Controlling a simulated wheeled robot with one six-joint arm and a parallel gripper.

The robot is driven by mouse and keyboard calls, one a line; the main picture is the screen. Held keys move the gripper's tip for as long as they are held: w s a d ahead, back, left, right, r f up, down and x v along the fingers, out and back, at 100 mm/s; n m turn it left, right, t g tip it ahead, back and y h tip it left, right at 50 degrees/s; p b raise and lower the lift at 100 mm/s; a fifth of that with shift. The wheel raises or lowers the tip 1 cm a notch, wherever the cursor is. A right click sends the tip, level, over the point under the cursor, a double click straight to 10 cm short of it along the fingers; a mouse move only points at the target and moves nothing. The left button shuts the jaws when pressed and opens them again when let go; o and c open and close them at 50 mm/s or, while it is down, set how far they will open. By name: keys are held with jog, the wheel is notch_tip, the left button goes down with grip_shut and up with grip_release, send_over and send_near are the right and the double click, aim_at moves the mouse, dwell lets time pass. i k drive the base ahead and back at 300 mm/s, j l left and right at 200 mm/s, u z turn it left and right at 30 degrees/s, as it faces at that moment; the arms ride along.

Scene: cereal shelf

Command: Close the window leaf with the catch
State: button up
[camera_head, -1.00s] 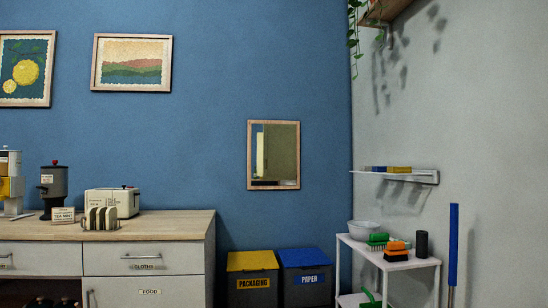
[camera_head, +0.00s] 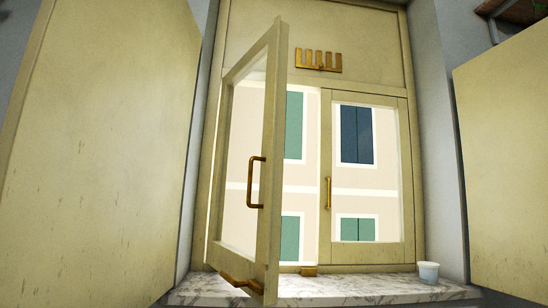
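The left window leaf (camera_head: 273,110) stands open, swung out toward me, hinged at its left side. A brass pull handle (camera_head: 253,182) is on its free edge stile. A brass bar (camera_head: 240,284), possibly the catch, sits at the leaf's bottom edge. A small brass block (camera_head: 309,270) is at the bottom of the frame, to the right of the open leaf. The right leaf (camera_head: 405,170) is flush in the frame and has its own brass handle (camera_head: 328,193). My gripper does not show in the view.
A marble sill (camera_head: 345,288) runs below, with a white cup (camera_head: 428,272) at its right. Cream panels flank the window at left (camera_head: 100,140) and right (camera_head: 510,150). A brass comb-shaped fitting (camera_head: 319,61) is above the leaves.

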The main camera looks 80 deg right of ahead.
aim_at(263, 267)
jog(key=z, duration=1.85)
jog(key=i+j, duration=0.25)
jog(key=j, duration=0.15)
jog(key=i+j, duration=0.25)
jog(key=j, duration=0.2)
